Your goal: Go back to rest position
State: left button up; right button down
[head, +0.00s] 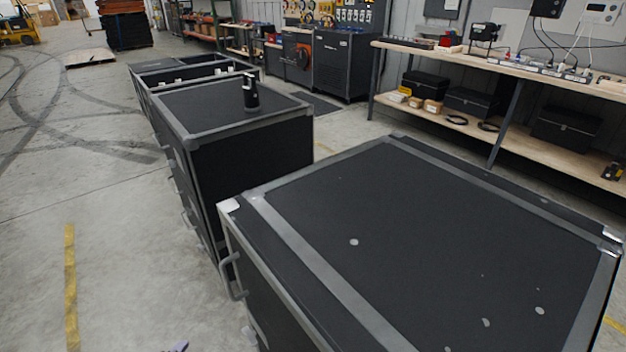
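A large black tote (420,220) with grey edges fills the lower right. A grey strap (320,270) runs across its lid near the left side, and a handle (232,278) is on its left face. A second black tote (255,160) stands behind it with a closed top. A small upright black object (250,93) stands on that top. A third tote (140,88), farther back, looks open at the top. Neither gripper can be made out. A small purple-grey piece (178,347) shows at the bottom edge, too little to identify.
A wooden workbench (520,72) with tools on top and black boxes on its lower shelf lines the right. Black cabinets (340,65) stand at the back. The concrete floor (100,200) at left is clear, with a yellow line (70,285). A yellow forklift (18,25) is far left.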

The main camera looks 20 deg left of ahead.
pick_arm(q)
jog(key=s+d+r+n+g+h+p, duration=0.1)
jog(key=s+d+r+n+g+p, duration=0.2)
jog(key=s+d+r+p, duration=0.65)
jog(key=s+d+r+n+g+h+p, duration=0.1)
jog(key=s+d+r+n+g+p, duration=0.25)
jog(key=d+r+p, duration=0.65)
jog(key=s+d+r+n+g+h+p, duration=0.1)
jog(key=s+d+r+n+g+p, duration=0.45)
jog(key=r, duration=0.95)
notch_tip(320, 180, up, 34)
jog(key=s+d+m+t+p, duration=0.1)
jog(key=m+t+p, duration=0.1)
jog(key=p, duration=3.1)
jog(key=shift+s+d+t, duration=0.15)
jog(key=shift+d+t, duration=0.1)
jog(key=shift+t, duration=0.05)
